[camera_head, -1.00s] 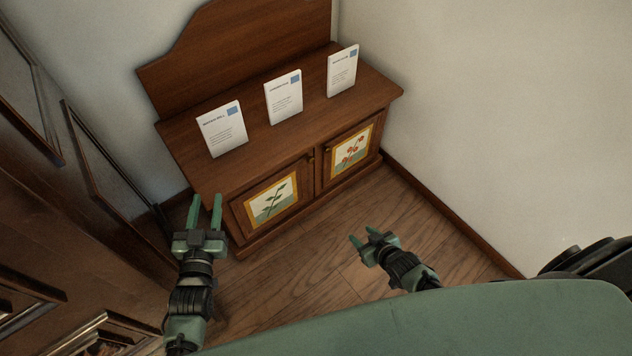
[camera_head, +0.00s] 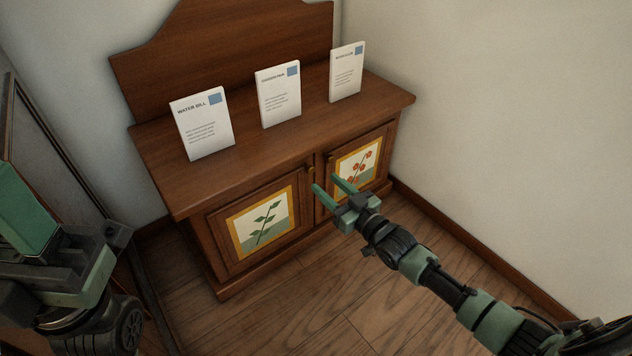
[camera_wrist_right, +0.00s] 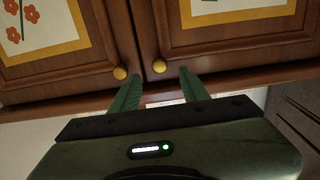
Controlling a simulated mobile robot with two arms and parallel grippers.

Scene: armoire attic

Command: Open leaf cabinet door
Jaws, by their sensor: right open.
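The leaf cabinet door (camera_head: 262,222) is the left door of a low wooden cabinet, with a green leaf picture in a yellow frame. It is closed. Its round knob (camera_head: 310,170) sits at its upper right corner. My right gripper (camera_head: 325,183) is open and empty in front of the two knobs. In the right wrist view, which looks inverted, the leaf door's yellow knob (camera_wrist_right: 159,66) appears between the fingertips (camera_wrist_right: 160,75); contact cannot be seen. My left gripper (camera_head: 35,225) is partly in view at the left edge; its fingertips cannot be made out.
The flower door (camera_head: 355,168) beside it is closed, with its own knob (camera_wrist_right: 120,73) close by. Three white cards, including the water bill card (camera_head: 203,125), stand on the cabinet top (camera_head: 240,150). Wooden floor (camera_head: 300,300) is clear in front. A wall (camera_head: 500,120) is at the right.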

